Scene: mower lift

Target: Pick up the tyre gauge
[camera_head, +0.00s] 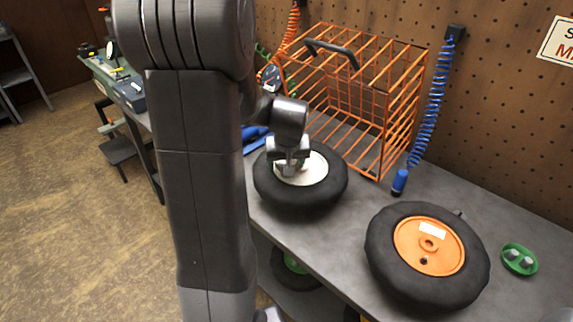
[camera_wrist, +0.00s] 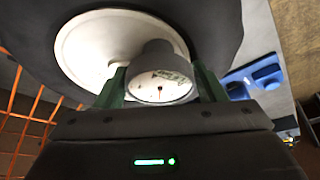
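The tyre gauge (camera_wrist: 160,84), a grey round body with a white dial and dark needle, fills the space between my gripper's two greenish fingers (camera_wrist: 160,90) in the wrist view. The fingers flank it closely on both sides; whether they press on it I cannot tell. In the head view, my gripper (camera_head: 290,168) points down over the white hub (camera_head: 309,172) of the left black tyre (camera_head: 322,199). The gauge is mostly hidden there by the gripper. The white hub and tyre also lie behind the gauge in the wrist view.
An orange wire cage (camera_head: 384,120) stands close behind the left tyre. A tyre with an orange hub (camera_head: 428,246) and a green dish with grey parts (camera_head: 519,259) are to the right. A blue coiled hose (camera_head: 430,105) hangs at the pegboard. Blue items (camera_wrist: 254,76) lie beside the left tyre.

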